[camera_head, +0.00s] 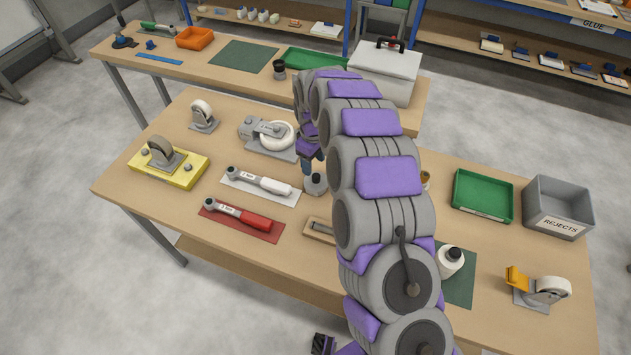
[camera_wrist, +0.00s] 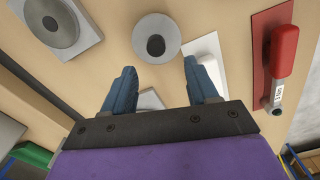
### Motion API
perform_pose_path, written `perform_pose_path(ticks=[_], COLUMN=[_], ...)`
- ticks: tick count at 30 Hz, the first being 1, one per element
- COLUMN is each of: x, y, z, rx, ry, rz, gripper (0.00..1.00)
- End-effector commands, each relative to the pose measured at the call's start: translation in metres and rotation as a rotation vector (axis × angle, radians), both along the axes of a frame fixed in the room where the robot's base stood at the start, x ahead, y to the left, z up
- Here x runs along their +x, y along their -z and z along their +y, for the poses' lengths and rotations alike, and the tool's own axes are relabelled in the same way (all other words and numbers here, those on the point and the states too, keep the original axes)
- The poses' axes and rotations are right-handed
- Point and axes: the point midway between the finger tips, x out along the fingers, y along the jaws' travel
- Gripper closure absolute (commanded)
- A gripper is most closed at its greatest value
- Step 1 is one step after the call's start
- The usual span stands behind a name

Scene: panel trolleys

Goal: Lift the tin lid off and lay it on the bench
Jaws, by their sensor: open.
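A small round grey tin (camera_head: 315,186) with a dark knob on top stands on the bench (camera_head: 130,185), right of the white-handled wrench. In the wrist view, its round grey lid (camera_wrist: 172,24) with the dark knob (camera_wrist: 156,45) shows from above, just past my fingertips. My gripper (camera_head: 314,163) is close above the tin, pointing down. In the wrist view, the two blue fingers of my gripper (camera_wrist: 159,68) are apart, with the knob roughly in line with the gap but not between them. In the head view, my arm hides part of the bench.
A white-handled wrench (camera_head: 262,184) and a red wrench (camera_head: 238,216) lie on mats left of the tin. A large caster (camera_head: 276,135) lies behind it. A green tray (camera_head: 483,193) and a grey rejects bin (camera_head: 558,207) stand right. Bare bench shows around the wrenches.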

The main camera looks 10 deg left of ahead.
Motion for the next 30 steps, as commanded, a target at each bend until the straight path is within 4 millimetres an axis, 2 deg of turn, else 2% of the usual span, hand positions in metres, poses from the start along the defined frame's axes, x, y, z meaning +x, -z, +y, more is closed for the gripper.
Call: perform_pose_path(ticks=[1,8,17,25,30], x=[0.0,0.001,0.002,0.002,0.002], y=[0.008,0.021,0.063,0.065,0.065], z=[0.0,-0.003,-0.006,-0.006,-0.007], rx=[0.0,0.003,-0.001,0.0,0.001], ry=[0.0,0.0,0.0,0.001,0.001], rz=[0.0,-0.001,0.004,0.0,0.0], gripper=[0.42,0.42,0.42,0.42,0.58])
